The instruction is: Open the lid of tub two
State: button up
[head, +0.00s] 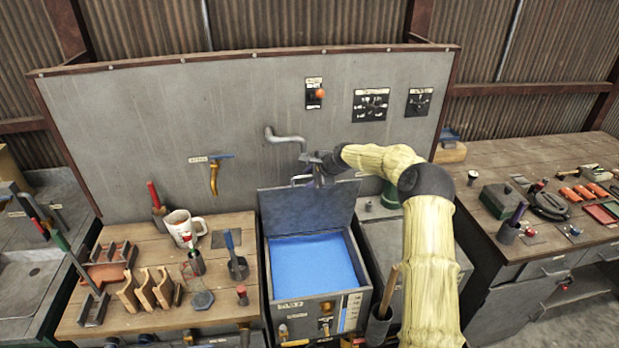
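A grey tub (317,311) full of blue liquid stands in the middle, with a small label on its front that I cannot read for sure. Its lid (310,207) is hinged up at the back and stands steeply raised, so the blue surface is open to view. A pale handle (300,180) shows at the lid's upper edge. My gripper (316,172) is at that upper edge, close by the handle. The fingers are small and dark here, and I cannot tell whether they are closed on the handle.
A spout (285,136) sticks out of the back panel above the lid. A closed grey unit (399,262) stands right of the tub, partly behind my arm. The wooden bench on the left holds a mug (183,229), a wooden rack (148,287) and tools.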

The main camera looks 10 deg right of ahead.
jog(key=shift+d, duration=0.1)
jog(key=b+v, duration=0.6)
jog(key=v, duration=1.1)
jog(key=shift+r, duration=0.2)
jog(key=shift+s, duration=0.15)
jog(key=s+a+f+n+g+h, duration=0.1)
jog(key=s+a+f+n, duration=0.25)
jog(key=s, duration=0.25)
jog(key=s+a+f+n+g+h, duration=0.2)
jog(key=s+f+n, duration=0.2)
jog(key=s, duration=0.2)
jog(key=s+d+f+n+h, duration=0.1)
jog(key=s+f+n, duration=0.2)
jog(key=s, duration=0.9)
jog(key=s+f+n+g+h, duration=0.1)
jog(key=s+f+n, duration=0.2)
jog(key=s, duration=0.8)
jog(key=shift+s+d+f+n+g, duration=0.3)
jog(key=shift+s+d+n, duration=0.1)
jog(key=shift+n, duration=0.85)
